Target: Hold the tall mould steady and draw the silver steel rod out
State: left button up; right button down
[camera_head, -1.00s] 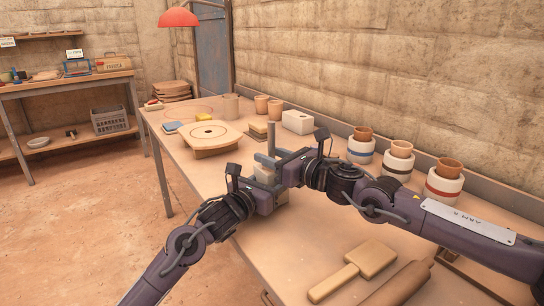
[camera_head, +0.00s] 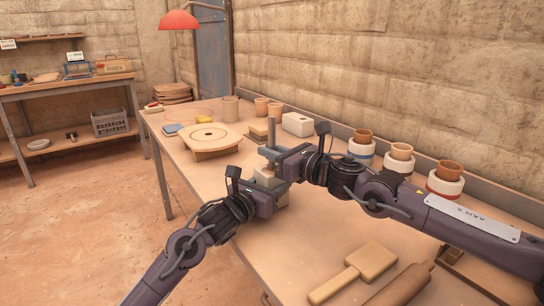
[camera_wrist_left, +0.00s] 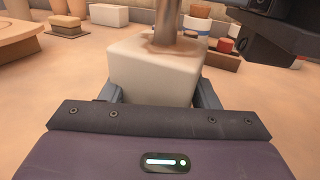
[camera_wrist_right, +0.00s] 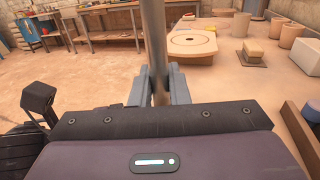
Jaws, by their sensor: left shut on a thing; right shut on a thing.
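The tall mould (camera_wrist_left: 150,75) is a pale, blocky form, held between the fingers of my left gripper (camera_head: 268,190). It stands upright on the table, mostly hidden by the grippers in the head view. The silver steel rod (camera_head: 273,125) stands upright above the mould. In the left wrist view the rod (camera_wrist_left: 180,18) meets a brownish patch on the mould's top; whether its lower end is still inside cannot be told. My right gripper (camera_head: 270,153) is shut on the rod above the mould, and the rod also shows between its fingers in the right wrist view (camera_wrist_right: 157,60).
Three banded pots (camera_head: 401,160) with clay cups stand at the right along the wall. A round-holed board (camera_head: 212,140) and a white block (camera_head: 298,124) lie behind. A wooden paddle (camera_head: 355,272) and rolling pin (camera_head: 402,285) lie in front.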

aim_at(272, 120)
jog(key=shift+r, duration=3.4)
jog(key=shift+r, duration=0.5)
pick_arm(q)
jog(key=o, duration=1.3)
